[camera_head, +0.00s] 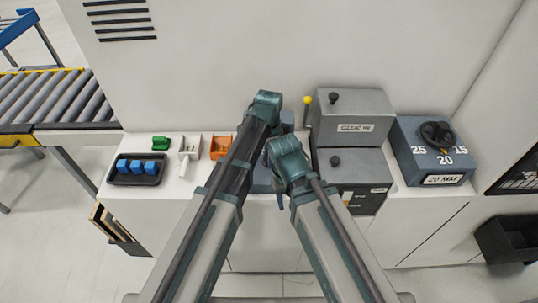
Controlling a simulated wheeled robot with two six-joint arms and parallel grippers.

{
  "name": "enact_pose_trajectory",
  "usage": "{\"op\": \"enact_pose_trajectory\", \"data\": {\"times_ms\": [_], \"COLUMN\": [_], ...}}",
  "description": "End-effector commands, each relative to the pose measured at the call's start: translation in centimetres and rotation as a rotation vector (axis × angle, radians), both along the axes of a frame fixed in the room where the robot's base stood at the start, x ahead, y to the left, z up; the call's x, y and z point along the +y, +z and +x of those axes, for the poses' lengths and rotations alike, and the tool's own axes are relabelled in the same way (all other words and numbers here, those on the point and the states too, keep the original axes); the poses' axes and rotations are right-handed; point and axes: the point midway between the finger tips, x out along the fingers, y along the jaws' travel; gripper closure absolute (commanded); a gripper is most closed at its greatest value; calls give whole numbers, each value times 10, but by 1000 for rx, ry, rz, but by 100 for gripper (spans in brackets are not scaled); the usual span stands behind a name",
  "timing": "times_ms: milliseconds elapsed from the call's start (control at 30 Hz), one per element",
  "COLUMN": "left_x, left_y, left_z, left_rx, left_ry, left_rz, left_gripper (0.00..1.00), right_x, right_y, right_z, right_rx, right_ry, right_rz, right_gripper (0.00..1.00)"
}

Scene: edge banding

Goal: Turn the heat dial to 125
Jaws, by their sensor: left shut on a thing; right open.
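A blue housing (288,117) stands on the counter behind my two arms, mostly covered by them. No heat dial face or number can be read there. My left gripper (268,103) is over this blue housing, higher in the view. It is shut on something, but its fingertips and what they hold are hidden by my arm. My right gripper (281,198) is open, lower and in front of the housing near the counter's front edge. Its fingers are mostly hidden by its wrist.
A blue box with a black knob (436,134), marked 25, 20, 15 and 20 MM, stands at the right. Two grey boxes (352,130) are beside my arms. A black tray (119,177) with blue blocks, a green piece (162,143) and an orange bin (220,148) are left.

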Motion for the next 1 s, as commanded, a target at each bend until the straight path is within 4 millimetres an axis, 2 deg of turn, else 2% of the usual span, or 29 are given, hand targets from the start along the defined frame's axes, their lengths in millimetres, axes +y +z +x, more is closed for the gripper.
{"op": "enact_pose_trajectory", "data": {"times_ms": [67, 467, 1000], "left_x": [0, 0, 0], "left_y": [0, 0, 0], "left_z": [0, 0, 0], "left_rx": [0, 0, 0], "left_ry": [0, 79, 552], "left_rz": [0, 0, 0], "left_gripper": [100, 100, 100], "right_x": [0, 0, 0], "right_y": [0, 0, 0], "right_z": [0, 0, 0], "right_rx": [0, 0, 0], "right_ry": [0, 0, 0], "right_rz": [0, 0, 0], "right_gripper": [50, 50, 50]}}
